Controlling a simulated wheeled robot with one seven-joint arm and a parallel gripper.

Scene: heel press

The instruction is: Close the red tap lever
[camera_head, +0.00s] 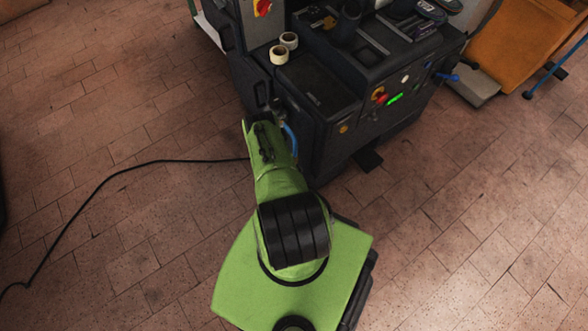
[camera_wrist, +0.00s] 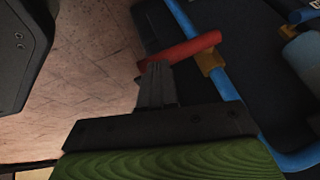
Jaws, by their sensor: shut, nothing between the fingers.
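The red tap lever (camera_wrist: 192,50) shows in the wrist view, above the middle. It sticks out to the left from a brass-coloured valve (camera_wrist: 211,62) on a blue pipe (camera_wrist: 234,84). My gripper (camera_wrist: 157,68) is shut, with its fingertips just below the lever's left part. They look very close to the lever, but I cannot tell whether they touch it. In the head view my green arm reaches to the left front side of the dark machine (camera_head: 312,87). A bit of the blue pipe (camera_head: 291,138) shows there; the lever and fingertips are hidden or too small to make out.
Tape rolls (camera_head: 283,48) stand on the machine's top. A black cable (camera_head: 120,172) lies on the brick floor at left. An orange panel (camera_head: 525,45) is at the far right.

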